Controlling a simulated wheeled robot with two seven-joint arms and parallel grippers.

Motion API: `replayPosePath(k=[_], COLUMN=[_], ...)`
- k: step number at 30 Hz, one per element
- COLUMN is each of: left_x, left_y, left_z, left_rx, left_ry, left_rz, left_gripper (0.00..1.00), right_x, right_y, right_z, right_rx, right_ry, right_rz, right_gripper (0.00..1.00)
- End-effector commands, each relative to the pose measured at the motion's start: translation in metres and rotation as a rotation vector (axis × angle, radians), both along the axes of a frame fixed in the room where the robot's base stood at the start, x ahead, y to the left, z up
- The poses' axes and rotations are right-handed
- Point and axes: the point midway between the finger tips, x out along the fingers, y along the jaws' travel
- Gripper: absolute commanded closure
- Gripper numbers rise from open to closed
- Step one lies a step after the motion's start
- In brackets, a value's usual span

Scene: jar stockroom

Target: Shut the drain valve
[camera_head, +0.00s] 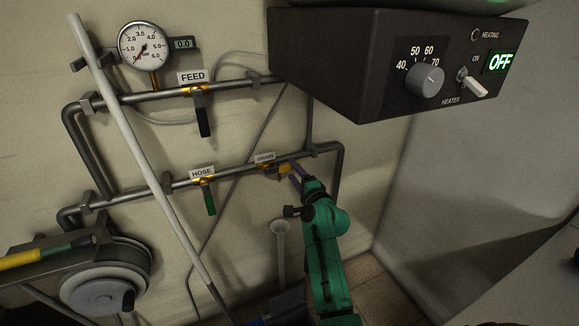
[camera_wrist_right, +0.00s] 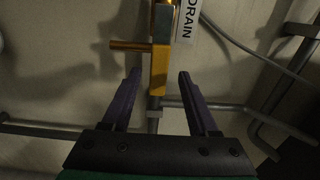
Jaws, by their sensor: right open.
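The drain valve (camera_head: 266,167) is a brass valve on the lower pipe, under a small label; the label reads DRAIN in the right wrist view. Its yellow-orange lever (camera_wrist_right: 159,68) lies along the pipe. A brass stub (camera_wrist_right: 128,45) sticks out sideways from the valve there. My right gripper (camera_head: 295,170) is at the lever's free end, to the right of the valve body. In the right wrist view its two purple fingers (camera_wrist_right: 159,75) are open, one on each side of the lever, with gaps showing. My left gripper is out of view.
The HOSE valve (camera_head: 209,195) with a green lever and the FEED valve (camera_head: 202,115) with a black lever hang nearby. A pale diagonal pole (camera_head: 150,165) crosses the pipes. A dark heater box (camera_head: 350,65) overhangs at upper right. A funnel-topped pipe (camera_head: 280,250) stands below.

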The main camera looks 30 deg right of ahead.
Motion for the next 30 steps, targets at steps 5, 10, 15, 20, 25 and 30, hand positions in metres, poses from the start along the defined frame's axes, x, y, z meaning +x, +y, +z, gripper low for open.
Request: replayPosePath(k=[5, 10, 15, 20, 25, 30], left_x=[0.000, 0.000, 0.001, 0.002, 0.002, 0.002], left_y=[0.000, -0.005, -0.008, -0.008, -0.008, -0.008], left_z=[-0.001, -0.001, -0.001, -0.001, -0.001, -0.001], left_rx=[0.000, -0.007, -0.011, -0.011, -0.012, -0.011], left_ry=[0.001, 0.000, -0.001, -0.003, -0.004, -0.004], left_rz=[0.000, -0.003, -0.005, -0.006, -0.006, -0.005], left_gripper=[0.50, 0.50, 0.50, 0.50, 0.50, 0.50], right_x=[0.029, 0.036, 0.035, 0.035, 0.035, 0.035], right_y=[-0.002, -0.003, -0.003, -0.002, -0.002, -0.002], right_z=[0.000, 0.000, 0.000, 0.000, -0.001, -0.001], right_rx=[-0.002, -0.002, -0.002, -0.002, -0.002, -0.002], right_ry=[0.000, 0.000, 0.001, 0.001, 0.001, 0.001], right_rz=[-0.001, -0.001, -0.001, -0.001, -0.001, -0.001], right_gripper=[0.40, 0.40, 0.48, 1.00, 1.00, 1.00])
